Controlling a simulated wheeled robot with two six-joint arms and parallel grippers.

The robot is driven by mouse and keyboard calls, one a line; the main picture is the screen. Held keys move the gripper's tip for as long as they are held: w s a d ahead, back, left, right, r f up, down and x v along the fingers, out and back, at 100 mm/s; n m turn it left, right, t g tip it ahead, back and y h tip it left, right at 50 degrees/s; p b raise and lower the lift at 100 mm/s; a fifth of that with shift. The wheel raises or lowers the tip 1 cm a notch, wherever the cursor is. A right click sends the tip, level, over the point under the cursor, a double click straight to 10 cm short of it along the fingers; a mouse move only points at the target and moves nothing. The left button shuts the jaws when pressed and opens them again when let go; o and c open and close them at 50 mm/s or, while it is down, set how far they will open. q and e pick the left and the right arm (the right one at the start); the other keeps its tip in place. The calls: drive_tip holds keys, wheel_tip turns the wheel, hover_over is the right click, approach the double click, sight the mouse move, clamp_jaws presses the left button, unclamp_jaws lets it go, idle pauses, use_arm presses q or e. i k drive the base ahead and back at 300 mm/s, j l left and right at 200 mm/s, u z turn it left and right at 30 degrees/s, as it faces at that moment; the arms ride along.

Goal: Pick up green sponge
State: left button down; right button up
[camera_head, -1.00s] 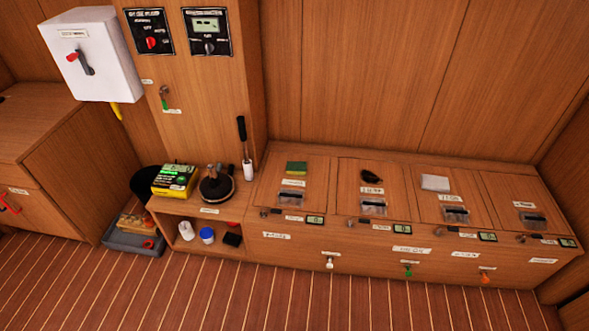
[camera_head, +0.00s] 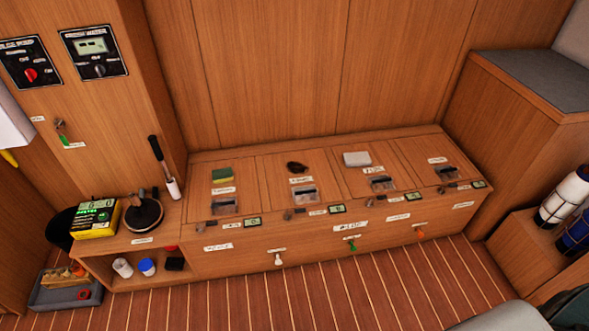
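The green sponge (camera_head: 222,175) has a green top and a yellowish lower edge. It lies flat on the leftmost lid of the long wooden locker bench (camera_head: 207,264), behind a label and a recessed latch (camera_head: 224,206). Nothing covers it. Neither of my grippers shows in the head view, so their distance from the sponge cannot be seen.
A dark object (camera_head: 297,167) and a white pad (camera_head: 357,159) lie on neighbouring lids. A yellow box (camera_head: 96,218), a round black item (camera_head: 143,213) and a black-handled tool (camera_head: 164,168) are left of the bench. Striped floor (camera_head: 330,290) in front is clear.

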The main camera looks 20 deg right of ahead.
sight(222, 175)
drive_tip(key=i+j+z, duration=0.6)
drive_tip(key=i+j, duration=0.15)
